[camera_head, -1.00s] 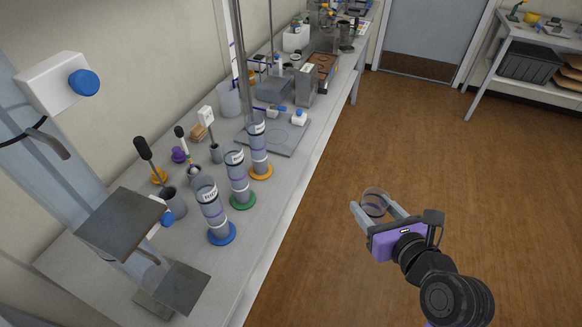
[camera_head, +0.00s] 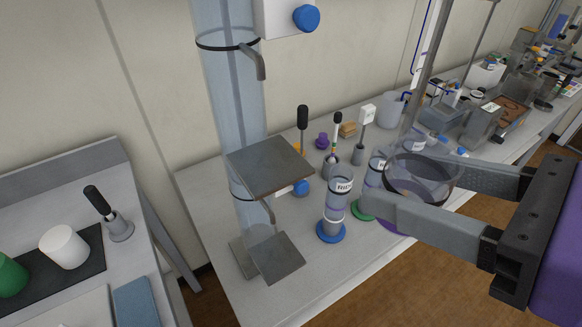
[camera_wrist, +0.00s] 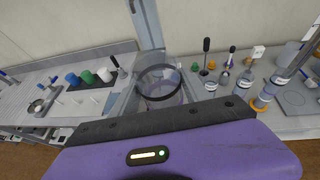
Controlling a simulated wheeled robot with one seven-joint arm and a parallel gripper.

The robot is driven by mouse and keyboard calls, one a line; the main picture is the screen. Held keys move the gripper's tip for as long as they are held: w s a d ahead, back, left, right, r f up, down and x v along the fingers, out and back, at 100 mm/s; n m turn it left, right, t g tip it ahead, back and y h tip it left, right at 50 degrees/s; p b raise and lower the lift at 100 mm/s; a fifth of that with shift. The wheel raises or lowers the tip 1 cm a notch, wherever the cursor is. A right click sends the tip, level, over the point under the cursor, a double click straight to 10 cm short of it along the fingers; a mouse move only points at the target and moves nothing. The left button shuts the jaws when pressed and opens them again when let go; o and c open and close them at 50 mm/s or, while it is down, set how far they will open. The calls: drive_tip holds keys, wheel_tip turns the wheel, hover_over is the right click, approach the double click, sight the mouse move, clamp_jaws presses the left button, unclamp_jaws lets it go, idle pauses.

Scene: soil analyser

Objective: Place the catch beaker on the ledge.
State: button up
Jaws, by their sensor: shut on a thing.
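The catch beaker (camera_head: 421,178) is a clear round vessel with a dark rim. My gripper (camera_head: 415,186) is shut on it, one finger on each side, and holds it in the air in front of the bench. The beaker also shows between the fingers in the wrist view (camera_wrist: 159,82). To the left of it in the head view, a tall clear column (camera_head: 232,110) bears an upper grey ledge (camera_head: 268,164) beneath a spout (camera_head: 257,62) and a lower grey ledge (camera_head: 277,257) beneath another spout. I cannot tell which ledge is meant. Both ledges are bare.
A cylinder with a blue base (camera_head: 333,212) stands right of the ledges. More cylinders stand behind the beaker, partly hidden by my gripper. A white box with a blue knob (camera_head: 306,18) juts out above the upper ledge. A second table (camera_head: 60,190) stands at the left.

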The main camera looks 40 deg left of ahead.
drive_tip(key=shift+s+a, duration=0.25)
drive_tip(key=shift+s, duration=0.55)
drive_tip(key=shift+s+a+n+g, duration=0.25)
drive_tip(key=shift+a+n+g, duration=0.05)
drive_tip(key=p, duration=0.4)
approach(245, 134)
drive_tip(key=a, duration=0.1)
drive_tip(key=a+r, duration=0.2)
drive_tip(key=shift+w+a, duration=0.35)
drive_tip(key=shift+a, duration=0.05)
drive_tip(key=shift+a+f, duration=0.1)
drive_tip(key=shift+a, duration=0.05)
drive_tip(key=shift+f, duration=1.7)
drive_tip(key=shift+f, duration=0.1)
drive_tip(key=shift+f, duration=0.1)
drive_tip(key=o, duration=1.5)
drive_tip(key=shift+o, duration=0.2)
